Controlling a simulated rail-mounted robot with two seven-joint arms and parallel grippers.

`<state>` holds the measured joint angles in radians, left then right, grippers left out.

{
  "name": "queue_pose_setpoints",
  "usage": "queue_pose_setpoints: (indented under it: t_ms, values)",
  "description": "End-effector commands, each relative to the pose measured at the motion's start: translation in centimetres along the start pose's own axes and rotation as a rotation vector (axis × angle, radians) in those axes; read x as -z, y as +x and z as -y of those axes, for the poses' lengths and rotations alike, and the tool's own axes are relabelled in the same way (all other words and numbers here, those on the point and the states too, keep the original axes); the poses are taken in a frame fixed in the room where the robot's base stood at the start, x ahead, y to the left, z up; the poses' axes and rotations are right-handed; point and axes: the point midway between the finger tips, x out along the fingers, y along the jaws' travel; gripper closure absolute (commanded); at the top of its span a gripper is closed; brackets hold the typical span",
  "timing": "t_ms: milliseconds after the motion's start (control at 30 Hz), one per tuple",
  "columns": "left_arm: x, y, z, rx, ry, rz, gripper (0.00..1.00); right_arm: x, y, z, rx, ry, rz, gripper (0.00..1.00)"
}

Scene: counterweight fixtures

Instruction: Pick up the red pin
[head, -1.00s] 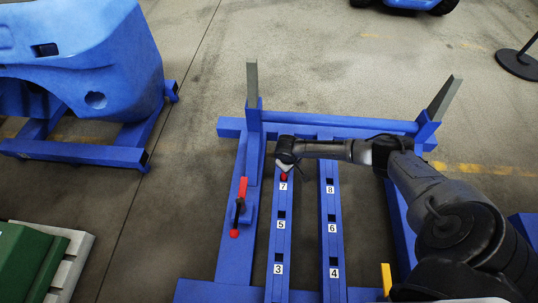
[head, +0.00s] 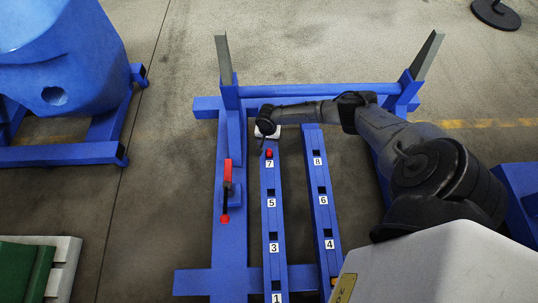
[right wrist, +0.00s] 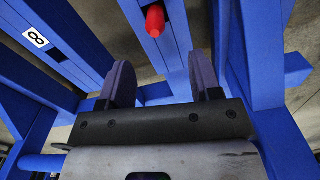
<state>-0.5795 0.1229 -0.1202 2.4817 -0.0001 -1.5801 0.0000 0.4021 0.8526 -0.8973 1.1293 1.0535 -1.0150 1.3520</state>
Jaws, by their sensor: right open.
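The red pin (head: 269,152) stands in the hole at label 7 on the left of two blue numbered rails. It also shows in the right wrist view (right wrist: 155,20), at the top centre. My right gripper (head: 266,130) is just beyond the pin at the rail's far end. In the right wrist view its two dark fingers (right wrist: 162,78) are spread with nothing between them. The pin lies ahead of the fingertips, roughly in line with the gap. My left gripper is not in view.
A red-handled lever (head: 227,175) sits on the blue frame left of the rails. The right rail (head: 316,170) has labelled holes that look empty. Grey uprights (head: 223,60) stand at the frame's far corners. A large blue body (head: 60,60) on a stand is at left.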

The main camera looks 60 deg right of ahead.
Motion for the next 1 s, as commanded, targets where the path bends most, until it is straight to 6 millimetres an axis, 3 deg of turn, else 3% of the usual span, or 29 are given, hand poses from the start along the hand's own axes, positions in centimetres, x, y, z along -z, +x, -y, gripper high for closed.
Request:
queue_pose_setpoints:
  t_ms: [33,200,667,1000]
  values:
    - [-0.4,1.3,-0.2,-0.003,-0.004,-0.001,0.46,-0.1,1.6,0.0,-0.001,-0.001,0.001,0.42]
    - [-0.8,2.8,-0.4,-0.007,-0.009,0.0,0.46,-0.1,4.0,0.1,0.0,-0.004,0.0,0.42]
    - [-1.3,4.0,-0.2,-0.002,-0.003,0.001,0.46,0.0,5.8,-0.1,0.0,-0.004,0.0,0.42]
    - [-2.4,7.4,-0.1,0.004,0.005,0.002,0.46,0.3,9.1,-0.6,0.0,-0.005,-0.001,0.42]
